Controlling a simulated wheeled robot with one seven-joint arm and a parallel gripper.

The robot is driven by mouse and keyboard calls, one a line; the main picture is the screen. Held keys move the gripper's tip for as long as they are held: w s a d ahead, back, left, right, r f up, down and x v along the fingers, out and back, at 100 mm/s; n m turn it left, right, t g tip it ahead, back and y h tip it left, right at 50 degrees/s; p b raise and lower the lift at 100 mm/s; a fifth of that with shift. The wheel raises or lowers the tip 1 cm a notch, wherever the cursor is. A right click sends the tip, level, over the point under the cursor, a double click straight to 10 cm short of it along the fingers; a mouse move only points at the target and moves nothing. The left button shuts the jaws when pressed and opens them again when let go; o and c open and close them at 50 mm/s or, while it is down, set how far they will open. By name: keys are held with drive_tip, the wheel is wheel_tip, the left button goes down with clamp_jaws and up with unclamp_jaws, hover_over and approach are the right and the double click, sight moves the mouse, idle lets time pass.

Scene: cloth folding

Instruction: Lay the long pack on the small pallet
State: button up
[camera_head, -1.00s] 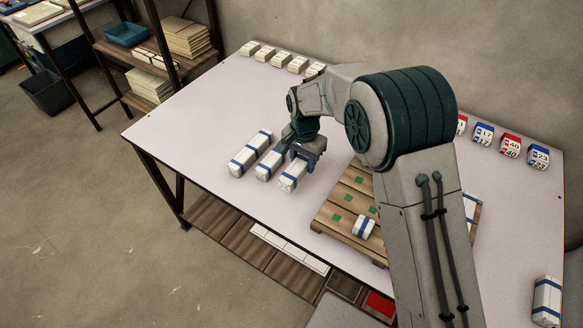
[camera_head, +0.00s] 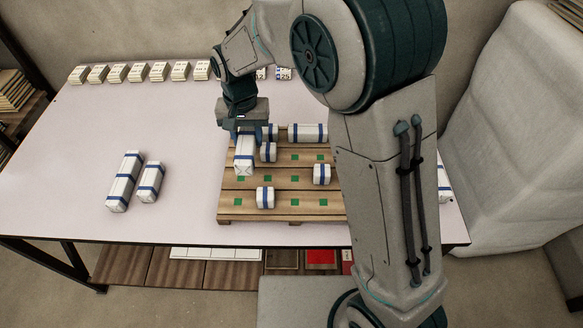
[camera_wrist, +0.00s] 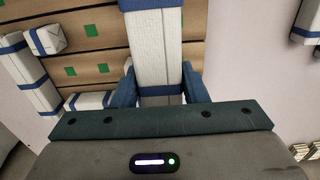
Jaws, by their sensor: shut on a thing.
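My gripper (camera_head: 246,128) is shut on a long white pack (camera_head: 243,158) with blue bands. The pack is over the left side of the wooden pallet (camera_head: 300,212); I cannot tell whether it touches the slats. In the wrist view the held pack (camera_wrist: 155,50) runs away from between the blue fingers (camera_wrist: 158,88). The pallet (camera_wrist: 100,35) has green squares and lies below. It carries a long pack (camera_head: 308,132) at the back, and small packs in the middle (camera_head: 268,152), at the right (camera_head: 321,174) and at the front (camera_head: 265,198). My arm hides the pallet's right part.
Two more banded packs, a longer one (camera_head: 123,181) and a shorter one (camera_head: 151,182), lie on the white table (camera_head: 80,150) left of the pallet. The table's left part is otherwise clear.

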drive_tip(key=s+d+r+b, duration=0.1)
drive_tip(key=s+d, duration=0.1)
drive_tip(key=d, duration=0.6)
hover_over(241, 178)
wheel_tip(241, 178, down, 7)
drive_tip(key=shift+r, duration=0.1)
drive_tip(key=shift+f, duration=2.1)
drive_tip(key=o, duration=1.1)
drive_tip(key=shift+c, duration=0.2)
wheel_tip(241, 178, up, 12)
drive_tip(key=shift+r+p, duration=0.15)
drive_tip(key=shift+p, duration=0.3)
